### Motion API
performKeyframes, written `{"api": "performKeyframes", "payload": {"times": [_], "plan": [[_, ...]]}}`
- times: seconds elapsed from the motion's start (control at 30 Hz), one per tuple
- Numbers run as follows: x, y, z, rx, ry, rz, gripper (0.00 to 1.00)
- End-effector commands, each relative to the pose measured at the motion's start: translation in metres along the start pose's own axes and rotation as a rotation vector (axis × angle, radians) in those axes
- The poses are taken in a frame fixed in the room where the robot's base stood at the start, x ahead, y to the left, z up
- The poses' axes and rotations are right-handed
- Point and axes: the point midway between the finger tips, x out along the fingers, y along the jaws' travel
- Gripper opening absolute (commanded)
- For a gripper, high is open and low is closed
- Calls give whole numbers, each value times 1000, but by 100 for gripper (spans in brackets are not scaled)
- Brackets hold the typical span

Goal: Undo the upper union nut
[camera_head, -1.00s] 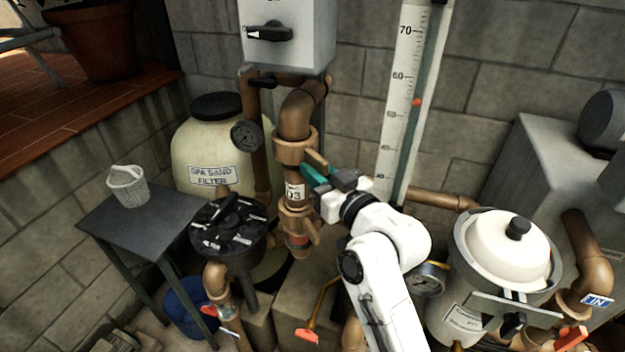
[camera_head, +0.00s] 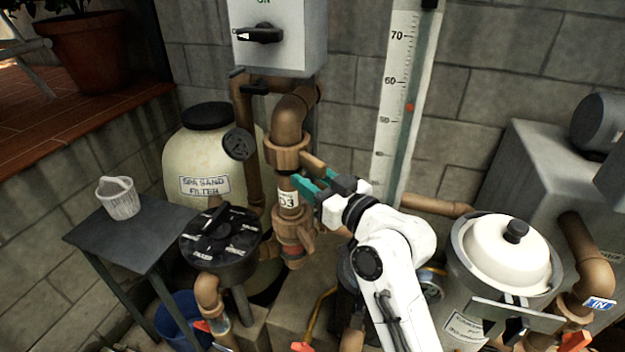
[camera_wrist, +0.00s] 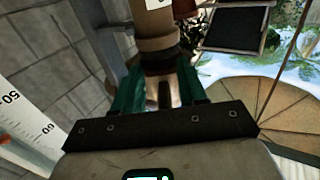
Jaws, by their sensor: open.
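The upper union nut (camera_head: 287,152) is a brown ring on the vertical pipe, below the elbow, with a wing sticking out to the right. My gripper (camera_head: 310,186) has teal fingers and is just below and beside that wing, to the right of the pipe. In the wrist view my gripper (camera_wrist: 160,88) is open, with its fingers apart and the nut (camera_wrist: 158,52) just beyond them. A narrow brown wing shows between the fingers; contact cannot be told. A lower union nut (camera_head: 296,245) is further down, below a white label (camera_head: 288,199).
A switch box (camera_head: 278,38) hangs above. A gauge (camera_head: 239,144) and the sand filter (camera_head: 197,150) stand left, a black multiport valve (camera_head: 220,240) below them. A level scale (camera_head: 400,95) stands behind my arm. A lidded pump pot (camera_head: 507,258) is at the right.

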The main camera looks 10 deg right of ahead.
Motion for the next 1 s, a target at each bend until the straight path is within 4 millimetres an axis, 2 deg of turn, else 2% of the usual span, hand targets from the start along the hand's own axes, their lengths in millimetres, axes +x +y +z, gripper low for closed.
{"api": "performKeyframes", "payload": {"times": [0.17, 0.4, 0.6, 0.77, 1.0], "plan": [[-23, 0, 3, 1, 1, 2, 42], [-70, 1, 4, 3, 1, 4, 42], [-97, 1, 3, 1, 0, 3, 42], [-105, 0, 2, 1, -2, 1, 42], [-106, 0, 1, 1, -2, 1, 42]]}}
